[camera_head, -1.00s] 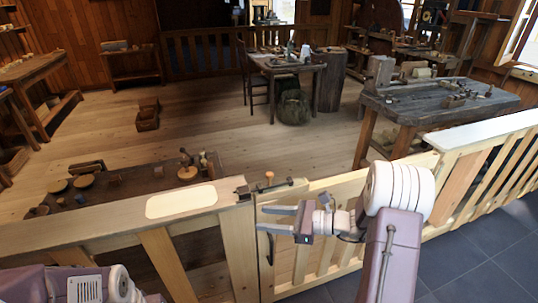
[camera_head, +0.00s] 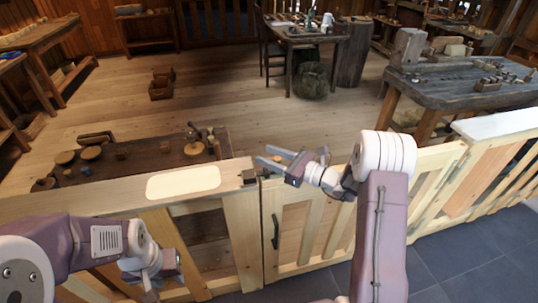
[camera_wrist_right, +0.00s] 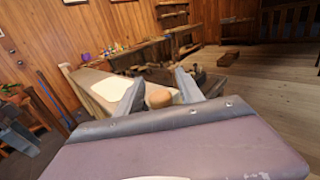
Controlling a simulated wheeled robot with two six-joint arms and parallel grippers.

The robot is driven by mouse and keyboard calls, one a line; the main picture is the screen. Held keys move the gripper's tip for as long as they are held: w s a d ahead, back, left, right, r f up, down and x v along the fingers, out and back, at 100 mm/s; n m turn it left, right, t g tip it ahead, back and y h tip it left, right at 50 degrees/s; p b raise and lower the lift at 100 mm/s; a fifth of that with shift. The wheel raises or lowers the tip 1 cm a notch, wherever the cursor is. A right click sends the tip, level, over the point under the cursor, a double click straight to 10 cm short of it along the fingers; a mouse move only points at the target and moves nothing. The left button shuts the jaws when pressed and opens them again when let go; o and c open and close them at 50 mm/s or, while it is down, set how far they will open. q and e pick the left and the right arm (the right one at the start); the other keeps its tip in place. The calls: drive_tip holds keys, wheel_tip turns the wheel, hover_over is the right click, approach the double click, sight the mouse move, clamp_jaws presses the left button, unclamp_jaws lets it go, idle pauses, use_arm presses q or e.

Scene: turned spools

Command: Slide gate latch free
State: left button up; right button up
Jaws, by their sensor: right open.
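The pale wooden gate (camera_head: 283,190) stands in line with the fence, with a black pull handle (camera_head: 275,231) on its near face. The dark latch keeper (camera_head: 248,176) shows on the post top at the gate's left end; the rest of the latch is hidden behind my right gripper (camera_head: 268,157). That gripper is open above the gate's top rail. In the right wrist view, the latch's round wooden knob (camera_wrist_right: 158,97) shows between the spread fingers; contact cannot be told. My left gripper (camera_head: 152,290) hangs low at the lower left, its fingers not clear.
A wide fence rail with a cream pad (camera_head: 183,182) runs left of the gate. Behind it a low bench (camera_head: 150,165) holds several turned pieces. A heavy workbench (camera_head: 455,92) stands at the right. The plank floor beyond the gate is mostly clear.

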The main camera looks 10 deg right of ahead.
drive_tip(key=shift+w, duration=0.1)
clamp_jaws()
idle(1.4)
